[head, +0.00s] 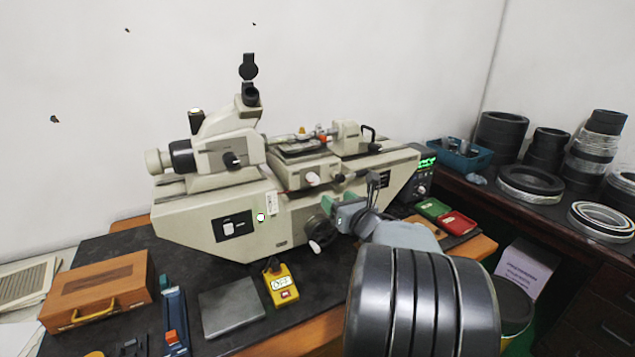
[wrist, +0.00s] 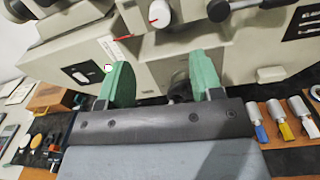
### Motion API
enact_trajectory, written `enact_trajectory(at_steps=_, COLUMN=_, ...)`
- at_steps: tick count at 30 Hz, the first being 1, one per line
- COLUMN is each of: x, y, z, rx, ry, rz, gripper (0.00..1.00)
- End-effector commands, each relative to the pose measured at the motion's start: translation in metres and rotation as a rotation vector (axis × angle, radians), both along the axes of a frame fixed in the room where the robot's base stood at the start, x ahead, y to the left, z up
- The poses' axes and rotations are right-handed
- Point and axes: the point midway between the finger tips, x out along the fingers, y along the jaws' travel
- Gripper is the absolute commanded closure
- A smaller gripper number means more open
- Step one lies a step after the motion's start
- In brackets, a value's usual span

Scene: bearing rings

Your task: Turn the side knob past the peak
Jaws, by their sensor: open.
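A cream measuring microscope (head: 285,222) stands on a black mat. A dark round knob (head: 318,229) with a white grip (head: 316,246) sits low on its front side. A white knob (head: 312,179) sits higher on the stage; in the wrist view a white knob (wrist: 160,13) with a red mark shows at the top. I cannot tell for sure which one is the side knob. My gripper (head: 338,214) is in front of the machine, close to the dark knob. In the wrist view my gripper (wrist: 160,66) has its green fingers wide apart, with a small dark part (wrist: 180,88) partly hidden low between them.
A wooden case (head: 100,288), a grey plate (head: 231,307) and a yellow meter (head: 281,284) lie in front of the machine. A red tray (head: 456,223) and a green tray (head: 432,208) lie at its right. A black-ended lever (wrist: 220,9) juts out above the right finger.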

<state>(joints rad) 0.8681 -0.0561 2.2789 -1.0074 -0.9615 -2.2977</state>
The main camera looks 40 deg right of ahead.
Motion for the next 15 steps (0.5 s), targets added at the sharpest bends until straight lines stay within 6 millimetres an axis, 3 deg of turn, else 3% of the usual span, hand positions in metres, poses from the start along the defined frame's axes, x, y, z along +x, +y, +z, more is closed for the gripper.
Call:
enact_trajectory(at_steps=9, x=0.063, y=-0.005, z=0.001, rx=0.004, ry=0.002, rz=0.002, gripper=0.40)
enact_trajectory(at_steps=15, x=0.092, y=-0.009, z=0.001, rx=0.003, ry=0.002, rz=0.001, gripper=0.40)
